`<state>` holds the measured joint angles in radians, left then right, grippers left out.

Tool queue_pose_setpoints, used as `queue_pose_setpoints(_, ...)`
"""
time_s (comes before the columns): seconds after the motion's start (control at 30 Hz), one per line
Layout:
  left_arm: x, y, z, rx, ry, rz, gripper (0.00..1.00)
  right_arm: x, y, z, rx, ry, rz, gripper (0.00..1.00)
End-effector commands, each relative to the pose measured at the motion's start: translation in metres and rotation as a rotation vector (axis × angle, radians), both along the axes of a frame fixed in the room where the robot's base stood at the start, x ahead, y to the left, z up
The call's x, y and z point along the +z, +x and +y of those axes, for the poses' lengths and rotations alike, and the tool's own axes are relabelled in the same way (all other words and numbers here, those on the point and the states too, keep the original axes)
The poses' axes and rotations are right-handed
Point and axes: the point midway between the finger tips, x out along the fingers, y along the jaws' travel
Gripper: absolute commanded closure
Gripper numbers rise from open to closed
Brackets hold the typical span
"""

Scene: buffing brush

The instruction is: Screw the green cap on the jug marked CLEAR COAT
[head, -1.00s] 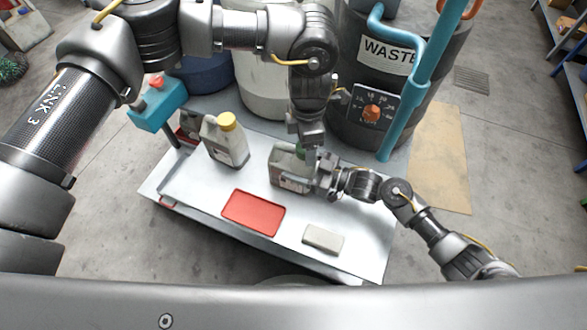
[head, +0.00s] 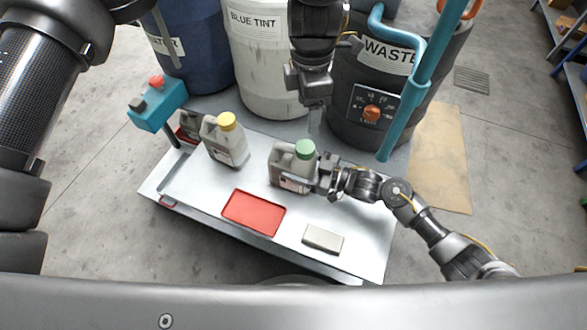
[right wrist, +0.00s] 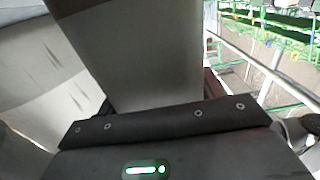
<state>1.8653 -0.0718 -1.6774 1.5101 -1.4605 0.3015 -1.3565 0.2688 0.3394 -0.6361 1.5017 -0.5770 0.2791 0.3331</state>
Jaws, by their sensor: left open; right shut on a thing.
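A grey jug (head: 284,178) stands upright on the metal bench, with its label too small to read. The green cap (head: 305,149) sits on top of it at the neck; I cannot tell how tight it is. My right gripper (head: 318,184) is shut on the jug's right side. In the right wrist view the jug's grey wall (right wrist: 135,60) fills the space ahead of the jaw. My left gripper (head: 314,118) is open and empty, above and behind the green cap, apart from it.
A grey jug with a yellow cap (head: 228,147) stands to the left. A red tray (head: 253,212) and a pale block (head: 323,240) lie at the front of the bench (head: 205,192). Behind stand the BLUE TINT drum (head: 262,70) and the WASTE drum (head: 350,85). A teal box (head: 157,106) rises at the left.

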Motion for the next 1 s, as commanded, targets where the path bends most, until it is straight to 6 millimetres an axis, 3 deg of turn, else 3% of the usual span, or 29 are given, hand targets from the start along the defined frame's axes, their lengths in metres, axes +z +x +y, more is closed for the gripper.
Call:
queue_pose_setpoints(0.17, 0.000, 0.000, 0.000, 0.001, 0.000, 0.000, 0.33, 0.000, 0.000, 0.000, 0.000, 0.000, 0.000, 0.96)
queue_pose_setpoints(0.2, 0.000, 0.000, 0.000, 0.001, 0.000, 0.000, 0.33, 0.000, 0.000, 0.000, 0.000, 0.000, 0.000, 0.27)
queue_pose_setpoints(0.37, 0.000, 0.000, 0.000, 0.001, 0.000, 0.000, 0.33, 0.000, 0.000, 0.000, 0.000, 0.000, 0.000, 0.07)
queue_pose_setpoints(0.73, 0.000, 0.000, 0.000, 0.001, 0.000, 0.000, 0.33, 0.000, -0.002, -0.007, -0.001, -0.001, 0.000, 0.07)
queue_pose_setpoints(1.0, 0.002, 0.000, 0.000, 0.001, 0.000, 0.000, 0.33, -0.001, -0.020, -0.051, 0.000, -0.003, 0.002, 0.07)
